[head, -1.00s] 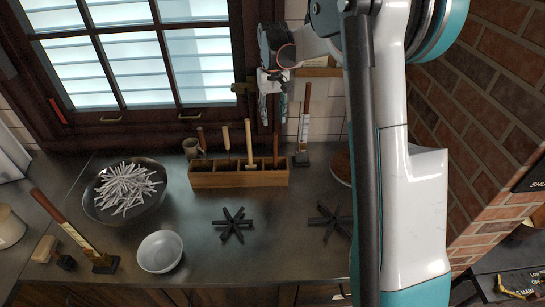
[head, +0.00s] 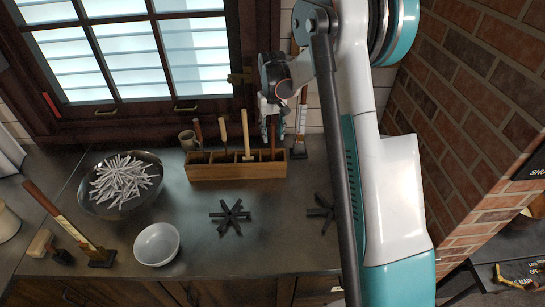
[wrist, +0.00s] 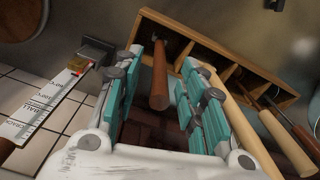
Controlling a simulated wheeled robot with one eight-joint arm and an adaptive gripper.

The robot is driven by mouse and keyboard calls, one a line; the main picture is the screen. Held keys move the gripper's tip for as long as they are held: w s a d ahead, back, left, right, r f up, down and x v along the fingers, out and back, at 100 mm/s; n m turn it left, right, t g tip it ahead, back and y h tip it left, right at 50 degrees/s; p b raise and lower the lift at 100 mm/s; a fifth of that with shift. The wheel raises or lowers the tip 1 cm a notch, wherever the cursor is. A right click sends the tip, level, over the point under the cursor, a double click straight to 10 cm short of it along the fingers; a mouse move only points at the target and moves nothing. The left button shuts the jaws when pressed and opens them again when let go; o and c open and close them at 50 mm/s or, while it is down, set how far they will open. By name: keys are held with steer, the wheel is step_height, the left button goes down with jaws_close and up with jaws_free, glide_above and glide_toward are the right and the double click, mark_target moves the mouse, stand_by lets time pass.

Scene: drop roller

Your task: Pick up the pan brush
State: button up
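The wooden box (head: 230,171) stands on the counter with several long-handled tools upright in its compartments. In the wrist view, a reddish-brown wooden handle (wrist: 160,80) rises from an end compartment of the box (wrist: 240,65). It may be the pan brush; its lower end is hidden inside the box. My gripper (wrist: 165,95) is open, with its teal fingers on both sides of this handle and gaps visible. In the head view my gripper (head: 271,113) is over the box's right end, partly overlapping the handle.
A paler handle (wrist: 240,120) stands close beside one finger. A labelled upright tool (head: 301,130) stands just right of the box. A bowl of white sticks (head: 112,205), a white bowl (head: 157,244) and a black trivet (head: 230,215) are on the counter.

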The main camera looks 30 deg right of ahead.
mark_target(272, 147)
step_height(272, 147, down, 2)
steer(key=shift+f, duration=0.25)
steer(key=shift+c, duration=0.4)
jaws_close()
steer(key=shift+r, duration=0.15)
